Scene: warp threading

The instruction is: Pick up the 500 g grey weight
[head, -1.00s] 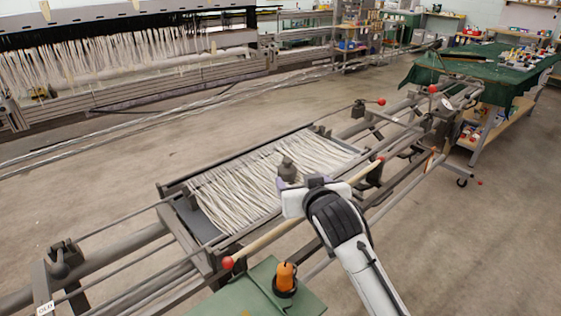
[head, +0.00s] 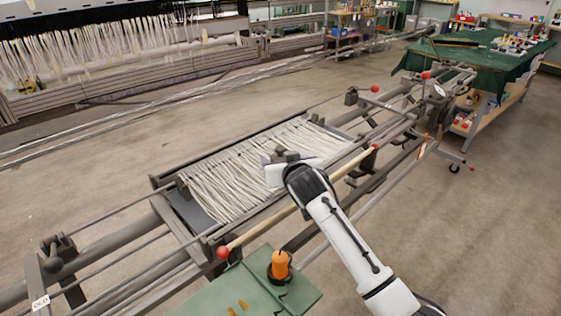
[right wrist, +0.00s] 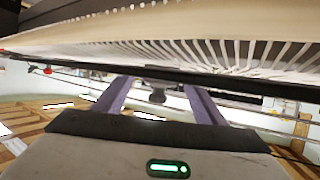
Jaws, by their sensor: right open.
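The grey weight (head: 281,151) sits on the white warp threads (head: 235,183) of the loom frame, partly hidden by my right gripper in the head view. My right gripper (head: 279,158) is open at the weight, with its purple fingers only partly visible there. In the right wrist view, the two purple fingers (right wrist: 158,86) stand apart. A small dark knob-like shape (right wrist: 157,96) shows between them; I cannot tell for sure whether it is the weight. My left gripper is not in view.
A pale wooden rod with red ball ends (head: 300,202) runs along the frame's near side, under my right arm. An orange-topped object (head: 279,265) stands on a green surface (head: 225,290) in front. A green-covered table (head: 490,60) is at the back right.

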